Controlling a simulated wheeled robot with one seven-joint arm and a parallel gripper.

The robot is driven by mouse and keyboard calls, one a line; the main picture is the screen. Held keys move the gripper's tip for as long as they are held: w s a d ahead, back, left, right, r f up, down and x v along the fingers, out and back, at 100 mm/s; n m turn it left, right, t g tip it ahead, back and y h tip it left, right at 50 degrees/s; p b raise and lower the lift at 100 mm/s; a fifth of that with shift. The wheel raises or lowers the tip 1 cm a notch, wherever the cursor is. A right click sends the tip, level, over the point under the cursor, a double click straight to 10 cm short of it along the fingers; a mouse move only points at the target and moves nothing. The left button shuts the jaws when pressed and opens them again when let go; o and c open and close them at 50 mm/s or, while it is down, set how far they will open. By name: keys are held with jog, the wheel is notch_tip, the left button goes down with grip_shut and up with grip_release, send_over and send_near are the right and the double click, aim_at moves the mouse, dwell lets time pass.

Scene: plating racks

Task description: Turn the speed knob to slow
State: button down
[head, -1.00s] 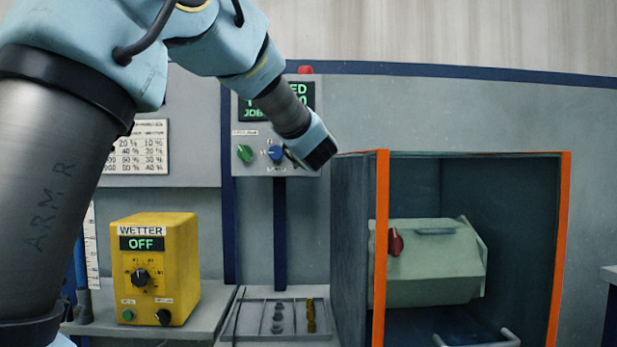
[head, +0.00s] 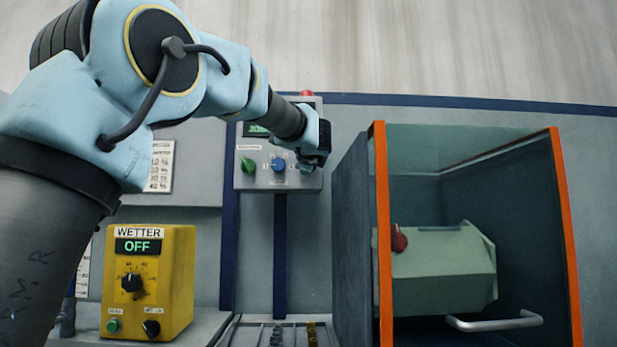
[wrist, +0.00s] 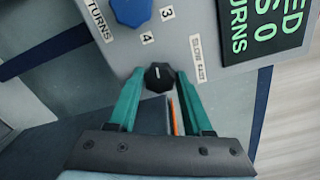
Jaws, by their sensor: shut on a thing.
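The speed knob (wrist: 160,76) is small and black with a white pointer line, beside a small label (wrist: 198,60) that seems to read slow and fast. In the wrist view the white line points roughly toward the picture's top. My gripper (wrist: 160,84) has its two teal fingers shut on this knob, one on either side. In the head view my gripper (head: 317,160) is at the right side of the grey control panel (head: 262,182), and the speed knob is hidden behind it.
A blue knob (head: 278,164) and a green knob (head: 247,165) are on the same panel, left of my gripper. An orange-edged cabinet (head: 381,240) stands at right. A yellow wetter box (head: 176,275) reading OFF stands at lower left.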

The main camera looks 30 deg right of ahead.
jog(key=shift+f+n+b, duration=0.15)
jog(key=shift+n+b, duration=0.55)
jog(key=shift+n, duration=0.2)
jog(key=shift+c, duration=1.6)
grip_release()
jog(key=b+v, duration=0.2)
jog(key=v, duration=0.8)
jog(key=shift+s+a, duration=0.2)
jog(key=shift+s, duration=0.15)
